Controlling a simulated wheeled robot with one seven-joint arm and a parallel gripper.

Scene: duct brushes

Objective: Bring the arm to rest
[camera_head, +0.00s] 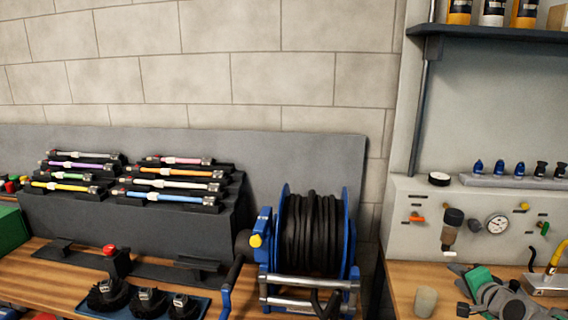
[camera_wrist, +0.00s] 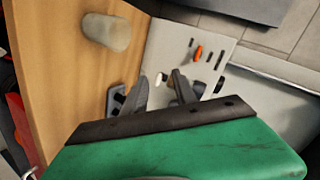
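My gripper (camera_wrist: 161,90) shows in the wrist view beyond its green body and dark crossbar. Its two grey fingers stand apart, with nothing held between them; the bench and pale panel show behind. In the head view, a green and grey part that looks like my arm's end (camera_head: 479,279) is low at the right, over the wooden bench and in front of the pale panel. Its fingers cannot be made out there, and the rest of the arm is outside the frame.
A beige cup (camera_head: 426,301) stands on the right bench, left of my arm's end; it also shows in the wrist view (camera_wrist: 106,32). A gauge panel (camera_head: 410,238) rises behind. A blue hose reel (camera_head: 350,240) and brush racks (camera_head: 232,225) stand left. A shelf (camera_head: 490,32) hangs above.

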